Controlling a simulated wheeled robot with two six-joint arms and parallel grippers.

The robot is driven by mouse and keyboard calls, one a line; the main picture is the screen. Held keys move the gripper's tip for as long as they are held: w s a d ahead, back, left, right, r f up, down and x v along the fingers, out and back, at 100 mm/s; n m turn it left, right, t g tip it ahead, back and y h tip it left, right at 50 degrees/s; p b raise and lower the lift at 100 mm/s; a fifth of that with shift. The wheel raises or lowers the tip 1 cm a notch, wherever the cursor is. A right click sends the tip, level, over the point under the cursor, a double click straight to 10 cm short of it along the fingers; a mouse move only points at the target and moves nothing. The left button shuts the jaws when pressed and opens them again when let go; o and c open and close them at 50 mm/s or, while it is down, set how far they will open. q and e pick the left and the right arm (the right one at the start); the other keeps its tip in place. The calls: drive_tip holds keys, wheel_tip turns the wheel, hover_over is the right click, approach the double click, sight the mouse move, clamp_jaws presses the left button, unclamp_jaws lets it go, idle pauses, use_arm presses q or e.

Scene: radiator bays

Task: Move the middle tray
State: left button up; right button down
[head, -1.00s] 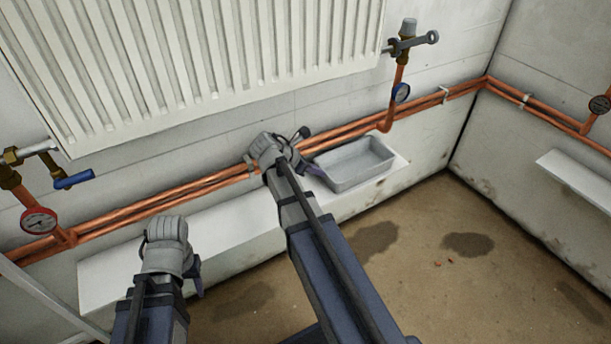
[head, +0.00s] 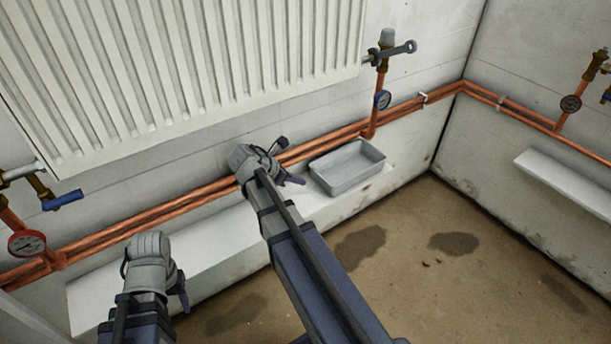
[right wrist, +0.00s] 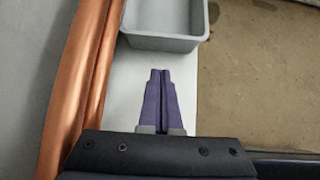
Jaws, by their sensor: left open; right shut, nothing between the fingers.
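A grey, open, empty tray (head: 345,184) sits on the white ledge below the radiator, near the ledge's right end. Its near end also shows at the top of the right wrist view (right wrist: 165,43). My right gripper (head: 298,181) is just left of the tray over the ledge, pointing at its near end. In the right wrist view its purple fingers (right wrist: 160,72) are together and empty, with a small gap to the tray. My left gripper (head: 183,292) is lower left, in front of the ledge, away from the tray; it is open, its fingers partly hidden.
Copper pipes (head: 205,190) run along the wall close behind the ledge (head: 215,235). Another ledge (head: 570,178) on the right wall looks empty.

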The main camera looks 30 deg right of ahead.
use_arm(q)
wheel_tip(320, 180, up, 6)
drive_tip(key=p, duration=0.4)
drive_tip(key=shift+p, duration=0.3)
use_arm(e)
drive_tip(key=v, duration=0.8)
drive_tip(key=shift+d, duration=0.1)
drive_tip(key=s+a+f+m+y, duration=0.25)
drive_tip(key=s+a+m, duration=0.25)
drive_tip(key=a, duration=0.4)
drive_tip(key=s+a+f+m+y, duration=0.25)
drive_tip(key=s+a+m, duration=0.25)
drive_tip(key=a, duration=0.3)
drive_tip(key=s+a+f+m+y, duration=0.1)
drive_tip(key=s+a+m+y, duration=0.3)
drive_tip(key=a, duration=0.5)
use_arm(q)
wheel_tip(320, 180, up, 36)
drive_tip(key=p, duration=3.6)
drive_tip(key=shift+d, duration=0.15)
use_arm(e)
wheel_tip(320, 180, up, 36)
drive_tip(key=h, duration=0.1)
drive_tip(key=shift+s+d+m+g, duration=0.25)
drive_tip(key=shift+s+m+g, duration=0.05)
drive_tip(key=shift+s+m, duration=0.1)
use_arm(q)
drive_tip(key=shift+s, duration=0.1)
